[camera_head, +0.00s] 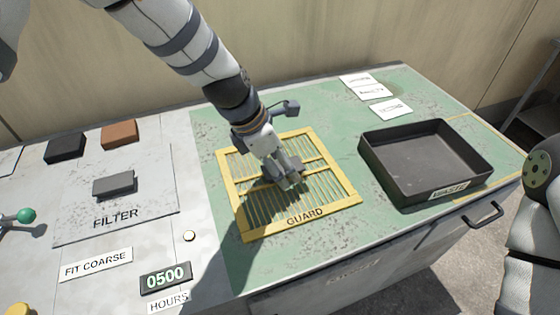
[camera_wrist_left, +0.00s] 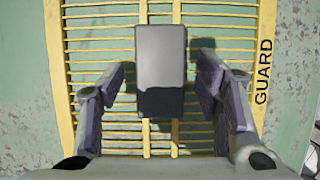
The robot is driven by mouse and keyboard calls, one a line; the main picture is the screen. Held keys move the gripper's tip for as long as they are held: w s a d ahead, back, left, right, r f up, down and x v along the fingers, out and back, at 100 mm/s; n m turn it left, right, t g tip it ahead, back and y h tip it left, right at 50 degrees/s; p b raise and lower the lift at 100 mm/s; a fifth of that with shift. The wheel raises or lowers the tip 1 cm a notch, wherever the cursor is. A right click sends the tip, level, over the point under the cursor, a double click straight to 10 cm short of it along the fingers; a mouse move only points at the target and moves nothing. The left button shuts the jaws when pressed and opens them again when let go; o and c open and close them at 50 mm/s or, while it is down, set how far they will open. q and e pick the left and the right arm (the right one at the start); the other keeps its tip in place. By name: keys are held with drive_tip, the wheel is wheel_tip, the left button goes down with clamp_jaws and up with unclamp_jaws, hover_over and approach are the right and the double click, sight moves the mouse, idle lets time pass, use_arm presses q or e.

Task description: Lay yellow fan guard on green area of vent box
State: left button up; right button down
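The yellow fan guard (camera_head: 335,188), a slatted frame marked GUARD, lies flat on the green area (camera_head: 235,125) of the vent box top. It fills much of the left wrist view (camera_wrist_left: 60,75). A grey block-like grip (camera_wrist_left: 160,60) stands at its middle; the gripper partly hides it in the head view. My left gripper (camera_head: 284,178) is right over the guard's middle. In the left wrist view its two fingers (camera_wrist_left: 172,95) are spread, one on each side of the grey grip, with gaps on both sides. My right gripper is out of view.
A dark tray labelled WASTE (camera_head: 373,172) stands right of the guard on the green area. White cards (camera_head: 372,91) lie behind it. On the left are a grey filter block (camera_head: 115,184), a black block (camera_head: 66,148), a brown block (camera_head: 119,134) and a green-knobbed lever (camera_head: 25,215).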

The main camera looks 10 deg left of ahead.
use_arm(q)
drive_tip(key=shift+r, duration=0.4)
drive_tip(key=p+v, duration=0.2)
drive_tip(key=v, duration=0.9)
drive_tip(key=shift+s+a+r, duration=0.2)
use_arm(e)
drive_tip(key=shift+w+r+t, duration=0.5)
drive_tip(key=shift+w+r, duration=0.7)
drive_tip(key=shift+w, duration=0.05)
